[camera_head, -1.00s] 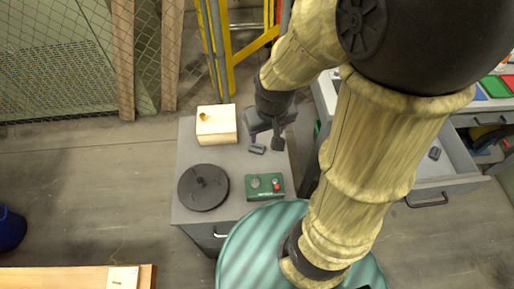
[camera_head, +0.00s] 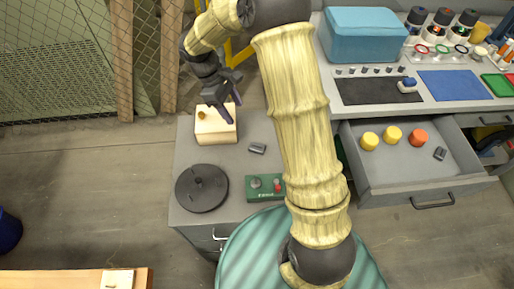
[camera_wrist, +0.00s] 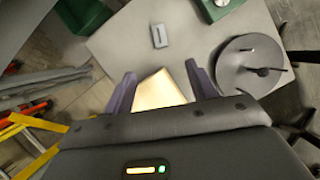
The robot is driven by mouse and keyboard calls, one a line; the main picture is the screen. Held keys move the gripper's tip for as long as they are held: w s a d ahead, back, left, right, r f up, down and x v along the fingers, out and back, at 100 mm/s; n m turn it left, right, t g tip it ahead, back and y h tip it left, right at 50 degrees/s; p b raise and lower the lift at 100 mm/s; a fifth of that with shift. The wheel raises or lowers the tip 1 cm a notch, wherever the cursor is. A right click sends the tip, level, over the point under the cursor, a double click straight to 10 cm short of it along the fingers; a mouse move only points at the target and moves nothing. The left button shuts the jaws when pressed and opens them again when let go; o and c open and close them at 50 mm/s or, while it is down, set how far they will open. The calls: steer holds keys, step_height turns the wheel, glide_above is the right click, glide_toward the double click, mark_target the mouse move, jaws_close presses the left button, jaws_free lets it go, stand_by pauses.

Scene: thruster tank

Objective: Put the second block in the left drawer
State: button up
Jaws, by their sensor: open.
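A small dark grey block (camera_head: 257,148) lies on the grey cabinet top (camera_head: 240,165); it also shows in the wrist view (camera_wrist: 159,36). Another small dark block (camera_head: 440,153) lies inside the open left drawer (camera_head: 425,186), at its right side. My gripper (camera_head: 231,106) is open and empty, above the pale wooden box at the cabinet's back, up and left of the block. In the wrist view, the box shows between my fingers (camera_wrist: 162,85), and the block lies beyond them.
The wooden box (camera_head: 216,128), a dark round turntable (camera_head: 202,188) and a green control box (camera_head: 264,187) share the cabinet top. Yellow cylinders (camera_head: 393,134) and an orange one (camera_head: 418,138) stand in the drawer. A blue case (camera_head: 365,36) stands on the workbench.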

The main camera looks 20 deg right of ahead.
steer(key=shift+f, duration=0.1)
glide_above(258, 147)
steer(key=w+a, duration=0.2)
steer(key=a, duration=0.1)
steer(key=f, duration=1.1)
steer(key=shift+s+d, duration=0.1)
steer(key=shift+s, duration=0.1)
steer(key=shift+d+f, duration=0.1)
steer(key=x, duration=0.5)
steer(key=shift+s+d, duration=0.15)
steer(key=shift+d, duration=0.15)
steer(key=shift+c, duration=0.5)
jaws_close()
steer(key=shift+a, duration=0.1)
